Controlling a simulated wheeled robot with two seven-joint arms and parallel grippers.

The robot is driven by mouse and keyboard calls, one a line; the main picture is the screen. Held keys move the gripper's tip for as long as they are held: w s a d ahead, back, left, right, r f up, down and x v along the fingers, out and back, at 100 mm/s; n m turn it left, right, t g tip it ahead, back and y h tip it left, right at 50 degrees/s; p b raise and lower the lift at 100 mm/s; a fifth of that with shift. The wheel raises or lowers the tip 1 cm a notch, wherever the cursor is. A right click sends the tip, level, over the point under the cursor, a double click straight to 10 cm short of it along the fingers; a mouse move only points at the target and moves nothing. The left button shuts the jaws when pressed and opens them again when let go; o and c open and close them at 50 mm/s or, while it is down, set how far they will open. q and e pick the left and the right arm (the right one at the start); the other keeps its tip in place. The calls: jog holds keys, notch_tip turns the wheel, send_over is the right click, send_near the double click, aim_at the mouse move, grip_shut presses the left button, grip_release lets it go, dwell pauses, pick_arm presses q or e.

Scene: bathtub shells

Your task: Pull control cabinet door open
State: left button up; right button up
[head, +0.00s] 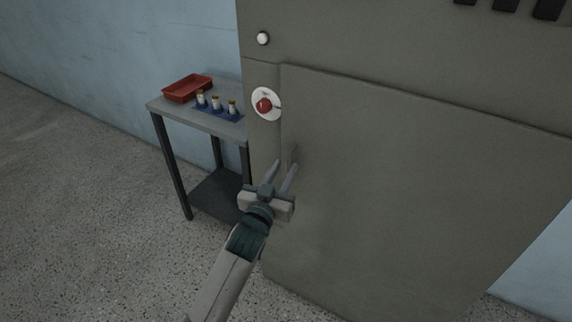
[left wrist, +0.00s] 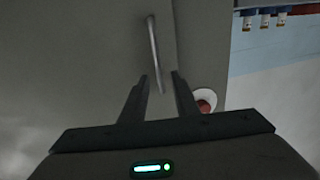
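The grey-green control cabinet (head: 400,45) fills the right of the head view, with its large door (head: 400,180) flush in the front. A thin upright bar handle (head: 294,154) is near the door's left edge; it also shows in the left wrist view (left wrist: 153,45). My left gripper (head: 285,171) is open at the handle, partly covering it in the head view. In the left wrist view its fingertips (left wrist: 160,76) stand apart, with the handle's end between them. Contact cannot be told. My right gripper is in neither view.
A red knob on a white disc (head: 265,104) and a white button (head: 263,38) are on the cabinet front. A side table (head: 190,119) at left carries a red tray (head: 187,88) and several small bottles (head: 216,102). The floor at left is clear.

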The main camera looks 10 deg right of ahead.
pick_arm(q)
jog(key=shift+x, duration=1.1)
grip_shut()
jog(key=shift+s, duration=0.1)
